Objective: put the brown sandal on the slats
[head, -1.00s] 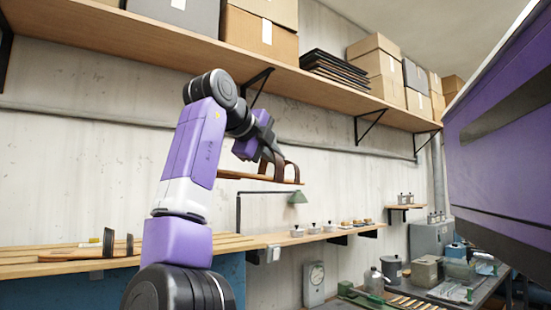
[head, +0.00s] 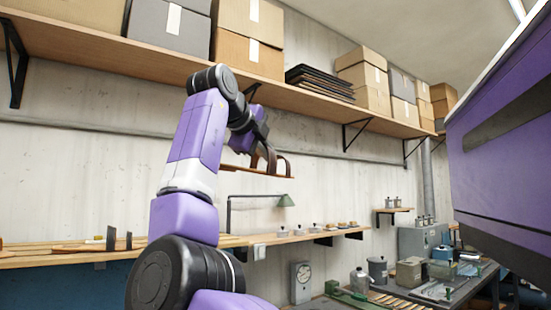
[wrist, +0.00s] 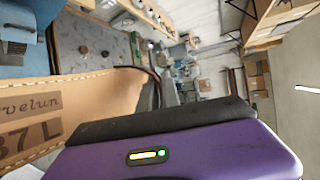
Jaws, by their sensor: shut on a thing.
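My gripper (head: 262,153) is shut on a brown sandal (head: 245,171) and holds it in the air in front of the wall, below the upper shelf. The sandal looks about level, with its sole down and dark brown straps on top; my gripper hides part of it. In the wrist view, its tan insole (wrist: 95,100) shows printed lettering and "37 L" at the left, partly covered by my purple gripper body. The slats (head: 205,243) are pale wooden strips forming a shelf at the lower left, below the held sandal, partly hidden by my arm.
Another sandal (head: 85,247) with dark upright straps lies on the slats at the left. Boxes (head: 250,57) fill the upper shelf (head: 80,42). A cluttered workbench (head: 425,292) is at lower right.

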